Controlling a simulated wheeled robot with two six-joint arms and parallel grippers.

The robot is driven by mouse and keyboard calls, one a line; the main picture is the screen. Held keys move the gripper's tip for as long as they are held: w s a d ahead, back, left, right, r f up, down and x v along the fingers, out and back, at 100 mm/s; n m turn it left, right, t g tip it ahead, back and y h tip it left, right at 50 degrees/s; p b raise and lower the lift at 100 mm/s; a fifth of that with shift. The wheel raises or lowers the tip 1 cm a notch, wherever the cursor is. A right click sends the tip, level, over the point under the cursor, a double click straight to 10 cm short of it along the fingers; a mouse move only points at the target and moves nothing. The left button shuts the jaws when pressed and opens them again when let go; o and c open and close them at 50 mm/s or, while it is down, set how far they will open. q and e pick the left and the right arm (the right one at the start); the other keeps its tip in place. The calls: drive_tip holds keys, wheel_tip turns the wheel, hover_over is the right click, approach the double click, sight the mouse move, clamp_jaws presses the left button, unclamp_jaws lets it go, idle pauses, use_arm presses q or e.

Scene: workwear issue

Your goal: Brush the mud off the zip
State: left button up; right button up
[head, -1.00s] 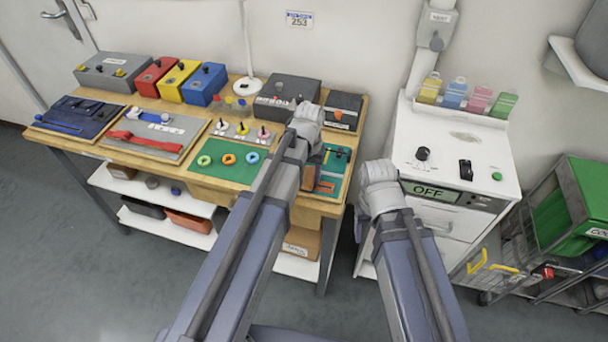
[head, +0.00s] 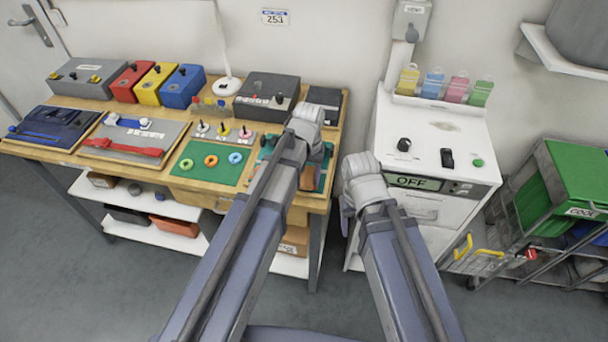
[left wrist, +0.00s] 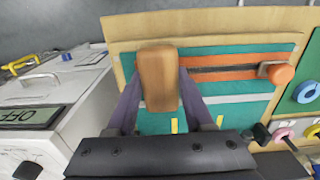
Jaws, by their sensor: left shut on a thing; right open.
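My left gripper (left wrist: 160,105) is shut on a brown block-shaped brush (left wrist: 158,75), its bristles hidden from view. It holds the brush over a teal panel (left wrist: 225,112) at the right end of the workbench. The zip (left wrist: 222,67) runs across this panel as an orange band with a dark line along its middle. A grey slider with an orange pull (left wrist: 281,74) sits at its right end in the left wrist view. The brush covers the left part of the band; contact cannot be told. In the head view my left arm hides most of the panel. My right gripper (head: 348,212) is open and empty beside the bench.
A white machine (head: 425,125) marked OFF stands right of the bench, close to my right gripper. A green mat with rings (head: 205,172), a grey board with a red strap (head: 125,148) and coloured boxes (head: 183,88) share the bench. A green bin (head: 580,175) is far right.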

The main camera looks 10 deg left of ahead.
use_arm(q)
drive_tip(key=shift+f, duration=0.2)
drive_tip(key=shift+r, duration=0.1)
clamp_jaws()
drive_tip(key=shift+a+r, duration=0.1)
drive_tip(key=shift+a, duration=1.45)
drive_tip(key=shift+w, duration=0.1)
drive_tip(key=shift+a, duration=1.45)
drive_tip(key=shift+a, duration=0.1)
drive_tip(key=shift+w+a, duration=0.1)
drive_tip(key=shift+a, duration=1.35)
